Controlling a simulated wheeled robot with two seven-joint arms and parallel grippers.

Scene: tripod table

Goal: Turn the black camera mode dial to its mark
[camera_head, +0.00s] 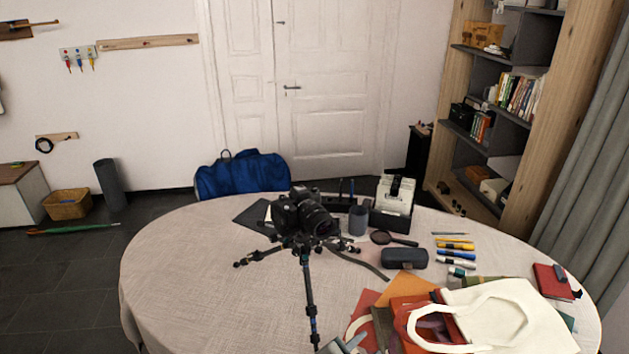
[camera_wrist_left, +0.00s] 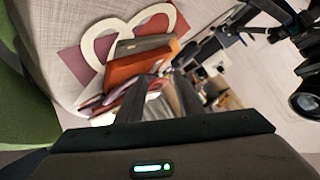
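A black camera (camera_head: 305,213) with its lens facing right stands on a small black tripod (camera_head: 309,290) on the round table (camera_head: 200,290). Its mode dial is too small to make out, and so is any mark. My left gripper (camera_head: 347,345) seems to show only as a grey tip at the bottom edge, low and in front of the camera. In the left wrist view its two dark fingers (camera_wrist_left: 163,90) stand apart with nothing held between them. The camera's lens (camera_wrist_left: 308,101) shows at that view's right edge, off to the side of the fingers. My right gripper is not in view.
A cream tote bag (camera_head: 510,315) and red and orange folders (camera_head: 405,290) cover the table's front right. A black case (camera_head: 404,258), a magnifying glass (camera_head: 382,238) and several pens (camera_head: 455,246) lie right of the tripod. The table's left side is bare.

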